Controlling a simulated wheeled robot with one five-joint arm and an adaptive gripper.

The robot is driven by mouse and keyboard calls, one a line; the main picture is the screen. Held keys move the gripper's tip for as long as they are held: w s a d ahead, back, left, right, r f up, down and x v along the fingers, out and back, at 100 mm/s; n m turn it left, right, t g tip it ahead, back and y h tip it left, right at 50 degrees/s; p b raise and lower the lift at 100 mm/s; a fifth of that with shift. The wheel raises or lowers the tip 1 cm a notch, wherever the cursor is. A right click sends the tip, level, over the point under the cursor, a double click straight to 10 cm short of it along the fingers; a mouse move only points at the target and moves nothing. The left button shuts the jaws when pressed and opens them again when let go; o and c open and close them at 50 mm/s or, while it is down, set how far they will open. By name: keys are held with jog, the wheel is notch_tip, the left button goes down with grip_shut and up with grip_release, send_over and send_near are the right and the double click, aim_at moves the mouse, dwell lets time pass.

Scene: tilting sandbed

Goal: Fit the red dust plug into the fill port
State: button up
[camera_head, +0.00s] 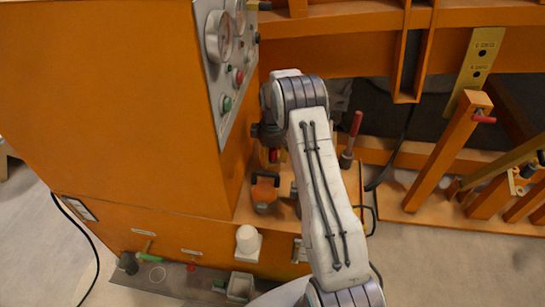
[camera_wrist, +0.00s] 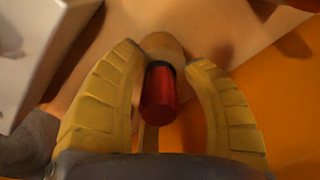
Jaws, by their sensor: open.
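In the wrist view, a red cylinder (camera_wrist: 159,95), which looks like the dust plug, stands between the yellow fingers of my gripper (camera_wrist: 163,55). My gripper is open, with a finger on each side of it. A dark ring circles the far end of the cylinder, against a round tan part (camera_wrist: 163,46). I cannot tell whether that part is the fill port or whether the plug sits in it. In the head view, my arm hides most of the gripper area, and a small red piece (camera_head: 274,156) shows just left of the arm.
A large orange cabinet (camera_head: 110,90) with a grey gauge panel (camera_head: 226,60) stands left of my arm. An orange-topped fitting (camera_head: 265,190) and a red-handled lever (camera_head: 352,135) are close by. Orange posts (camera_head: 440,155) stand at right. A white cup-shaped piece (camera_head: 248,239) is below.

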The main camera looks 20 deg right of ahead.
notch_tip(320, 180, up, 12)
dwell(0.6)
dwell(0.4)
